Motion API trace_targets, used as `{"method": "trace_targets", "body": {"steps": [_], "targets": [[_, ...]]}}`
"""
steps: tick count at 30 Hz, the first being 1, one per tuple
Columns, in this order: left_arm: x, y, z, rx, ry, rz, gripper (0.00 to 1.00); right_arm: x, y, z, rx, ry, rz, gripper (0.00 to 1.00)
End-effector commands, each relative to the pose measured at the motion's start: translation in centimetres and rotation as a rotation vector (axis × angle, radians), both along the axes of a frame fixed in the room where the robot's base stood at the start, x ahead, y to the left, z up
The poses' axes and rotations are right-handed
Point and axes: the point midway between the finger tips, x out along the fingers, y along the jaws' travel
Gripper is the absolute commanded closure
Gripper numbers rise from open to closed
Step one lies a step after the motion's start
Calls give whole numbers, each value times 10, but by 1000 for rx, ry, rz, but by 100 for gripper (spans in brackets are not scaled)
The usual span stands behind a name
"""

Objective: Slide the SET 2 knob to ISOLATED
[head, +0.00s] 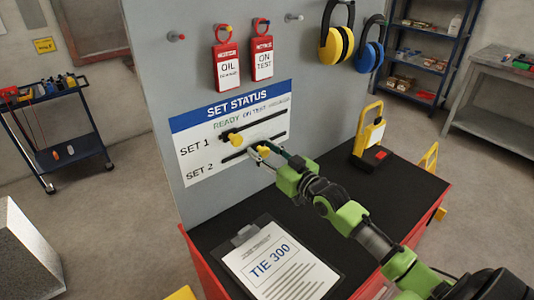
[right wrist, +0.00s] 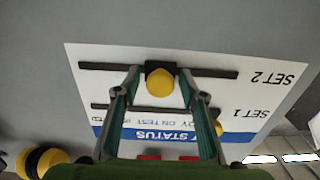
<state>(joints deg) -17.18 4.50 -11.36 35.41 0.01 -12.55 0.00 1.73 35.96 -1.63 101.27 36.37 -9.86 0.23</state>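The SET STATUS board (head: 200,172) is on the grey upright panel, with a dark slot for each set. The yellow SET 2 knob (head: 263,151) is on the lower slot, about midway along it. It also shows at mid-slot in the right wrist view (right wrist: 160,83), where the board appears upside down. My right gripper (right wrist: 160,75) is open, one finger on each side of this knob, with small gaps visible. The yellow SET 1 knob (head: 236,139) is near the left end of the upper slot. The ISOLATED heading is small and blurred. My left gripper is not in view.
Two red tags (head: 226,70) hang above the board, beside ear defenders (head: 337,45). A clipboard (head: 283,262) lies on the black bench top (head: 215,222) below. A yellow-framed device (head: 369,135) stands to the right of my arm. The panel around the board is flat.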

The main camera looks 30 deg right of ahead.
Motion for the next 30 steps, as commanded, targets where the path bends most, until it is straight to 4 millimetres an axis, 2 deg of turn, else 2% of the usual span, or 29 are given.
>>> {"method": "trace_targets", "body": {"steps": [5, 15, 21, 30], "targets": [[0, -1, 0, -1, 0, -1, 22, -13, -2, -2, 0, 3, -1, 62], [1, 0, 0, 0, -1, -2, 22, -74, -11, -3, -2, 5, 0, 62], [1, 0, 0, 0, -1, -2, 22, -102, -15, -2, 0, 4, -1, 62], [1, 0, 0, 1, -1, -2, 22, -118, -17, -1, 1, 1, 0, 62]]}}
